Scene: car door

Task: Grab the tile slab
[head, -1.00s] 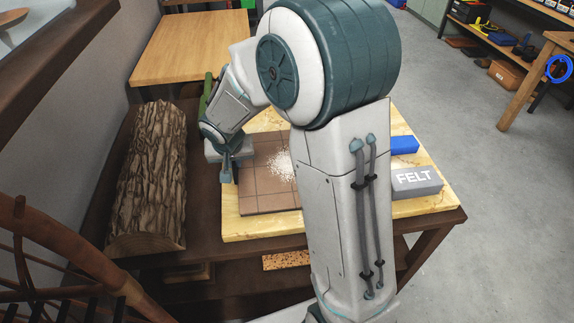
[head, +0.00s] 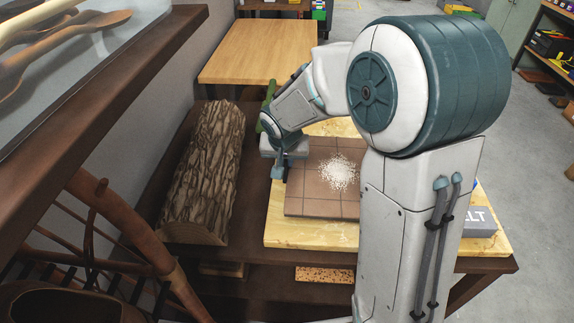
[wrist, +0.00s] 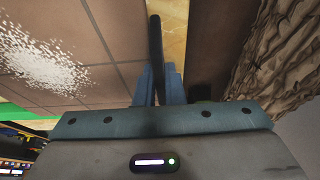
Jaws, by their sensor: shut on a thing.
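The tile slab (head: 310,195) is a brown square of tiles with white grains (head: 338,172) on it. It lies on a yellow board (head: 300,232) on the dark bench. My arm hides its right part. My gripper (head: 279,172) is at the slab's left edge. In the wrist view the slab (wrist: 105,55) is at left, and a narrow dark bar (wrist: 155,45) runs along its edge between the fingers of my gripper (wrist: 158,78). The fingers are closed on this edge. I cannot tell whether the slab is lifted.
A log (head: 203,170) lies left of my gripper. A grey FELT block (head: 480,222) is at right, partly hidden. A wooden table (head: 258,52) stands behind. A brown chair-like frame (head: 120,235) and a shelf with wooden spoons (head: 95,35) are at near left.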

